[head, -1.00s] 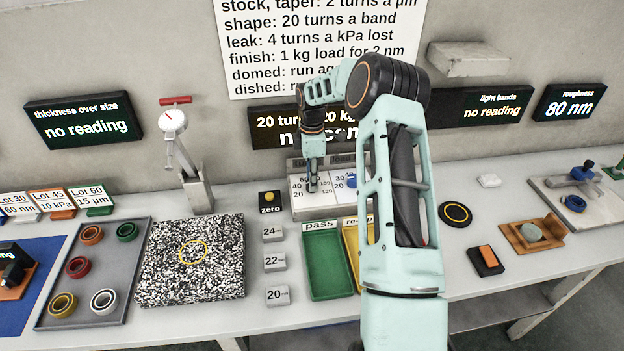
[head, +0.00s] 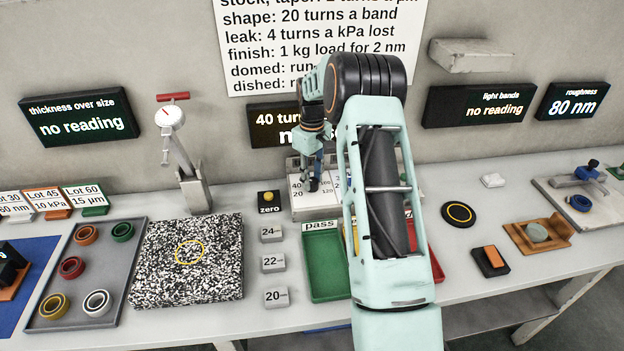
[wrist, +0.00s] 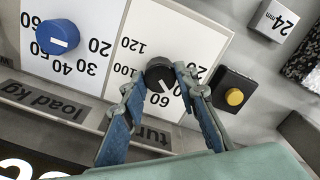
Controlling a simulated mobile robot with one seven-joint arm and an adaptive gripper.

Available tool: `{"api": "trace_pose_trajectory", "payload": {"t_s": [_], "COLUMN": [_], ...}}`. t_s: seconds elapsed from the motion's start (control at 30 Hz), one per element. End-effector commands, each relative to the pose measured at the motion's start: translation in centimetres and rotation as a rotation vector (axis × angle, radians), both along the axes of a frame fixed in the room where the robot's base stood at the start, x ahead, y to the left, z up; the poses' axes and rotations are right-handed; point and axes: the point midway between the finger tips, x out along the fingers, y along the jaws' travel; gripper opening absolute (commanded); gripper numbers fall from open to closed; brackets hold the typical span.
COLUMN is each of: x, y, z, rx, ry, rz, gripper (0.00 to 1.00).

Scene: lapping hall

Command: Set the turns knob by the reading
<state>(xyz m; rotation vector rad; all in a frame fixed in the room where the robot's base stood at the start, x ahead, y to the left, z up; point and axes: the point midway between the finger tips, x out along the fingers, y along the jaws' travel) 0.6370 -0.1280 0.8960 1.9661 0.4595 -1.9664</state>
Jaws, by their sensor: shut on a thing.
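The black turns knob (wrist: 159,72) sits on a white dial (wrist: 150,28) with printed numbers. My gripper (wrist: 161,80) is shut on it, one finger on each side. The knob's white mark points toward the 40 and 60 side; the fingers cover part of the scale. In the head view, my gripper (head: 312,184) is at the control box, and the wall display (head: 272,127) behind my arm reads "40 turns", the rest covered. The roughness display (head: 571,102) reads 80 nm. The thickness display (head: 80,117) and light bands display (head: 480,106) say "no reading".
The blue load knob (wrist: 58,37) is beside the turns dial. The zero button (head: 268,198) is on its other side. A rule sheet (head: 318,45) hangs above, partly covered.

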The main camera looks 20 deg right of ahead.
Motion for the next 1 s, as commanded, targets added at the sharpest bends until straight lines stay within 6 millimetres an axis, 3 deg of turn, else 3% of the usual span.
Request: {"api": "trace_pose_trajectory", "payload": {"t_s": [1.0], "x": [0.02], "y": [-0.01], "z": [0.05], "rx": [-0.001], "ry": [0.0], "rz": [-0.96], "gripper": [0.04]}}
